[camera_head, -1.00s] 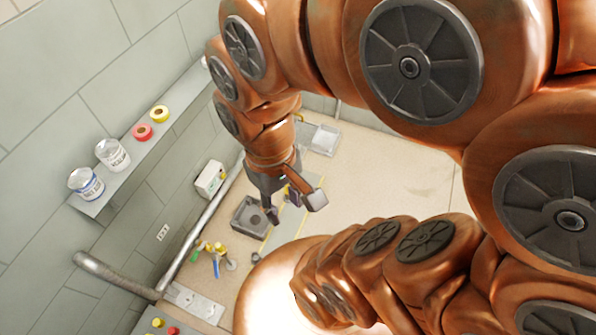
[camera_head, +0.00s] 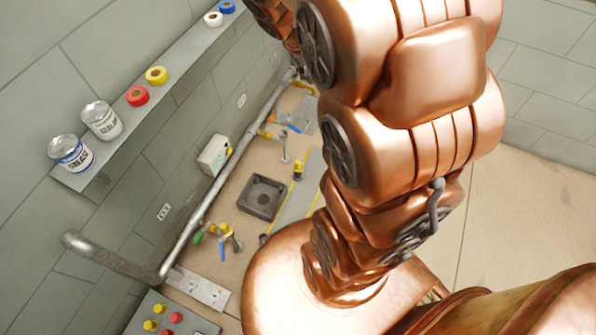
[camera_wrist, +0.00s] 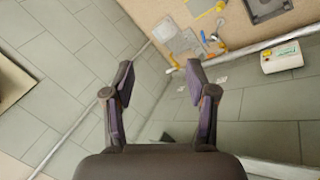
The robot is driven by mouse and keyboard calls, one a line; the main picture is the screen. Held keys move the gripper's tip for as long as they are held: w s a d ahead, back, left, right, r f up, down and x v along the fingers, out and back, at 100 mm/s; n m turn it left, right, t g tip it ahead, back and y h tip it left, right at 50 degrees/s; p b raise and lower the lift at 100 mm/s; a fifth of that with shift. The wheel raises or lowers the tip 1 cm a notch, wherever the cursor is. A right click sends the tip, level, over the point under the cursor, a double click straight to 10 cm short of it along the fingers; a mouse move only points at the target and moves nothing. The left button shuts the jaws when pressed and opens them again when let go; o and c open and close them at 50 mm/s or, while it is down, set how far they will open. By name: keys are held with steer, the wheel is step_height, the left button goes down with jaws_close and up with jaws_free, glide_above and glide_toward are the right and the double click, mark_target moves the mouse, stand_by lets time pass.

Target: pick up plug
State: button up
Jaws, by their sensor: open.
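I cannot tell for sure which thing is the plug. Several yellow and red round pieces (camera_head: 163,322) sit on a grey panel at the bottom left. My gripper (camera_wrist: 158,75) is open and empty in the wrist view, with grey tiles between its fingers. It touches nothing that I can see. In the head view it is not visible.
A shelf (camera_head: 130,115) holds jars and tape rolls. A pipe (camera_head: 215,180) runs along the wall beside a white box (camera_head: 213,155), also in the wrist view (camera_wrist: 282,57). Yellow-, blue- and green-handled fittings (camera_head: 226,238) stand nearby. Tan floor at right is clear.

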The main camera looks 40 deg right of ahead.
steer(key=w+d+f+n+t+h+b, duration=0.1)
steer(key=w+d+f+n+t+b, duration=0.1)
steer(key=w+d+f+b, duration=0.9)
steer(key=w+d+f+n+t+b, duration=0.1)
steer(key=w+f, duration=0.2)
steer(key=f, duration=0.4)
steer(key=w+d+f+y+b, duration=0.1)
steer(key=w+d+f, duration=0.15)
steer(key=f, duration=0.45)
steer(key=w+d+f+n+t+b, duration=0.1)
steer(key=w+f, duration=0.2)
steer(key=f, duration=0.4)
steer(key=n+y+b, duration=0.2)
steer(key=y+b, duration=0.6)
steer(key=b, duration=0.4)
glide_toward(298, 165)
steer(key=d+x, duration=0.1)
steer(key=x, duration=0.5)
steer(key=shift+g+h, duration=0.3)
steer(key=shift+g, duration=0.1)
steer(key=shift+w+b+x, duration=0.15)
steer(key=shift+b+x, duration=0.75)
steer(key=shift+x, duration=0.7)
steer(key=shift+w+b+x, duration=0.1)
steer(key=shift+b+x, duration=0.75)
steer(key=shift+x, duration=0.7)
steer(key=shift+r, duration=0.15)
jaws_close()
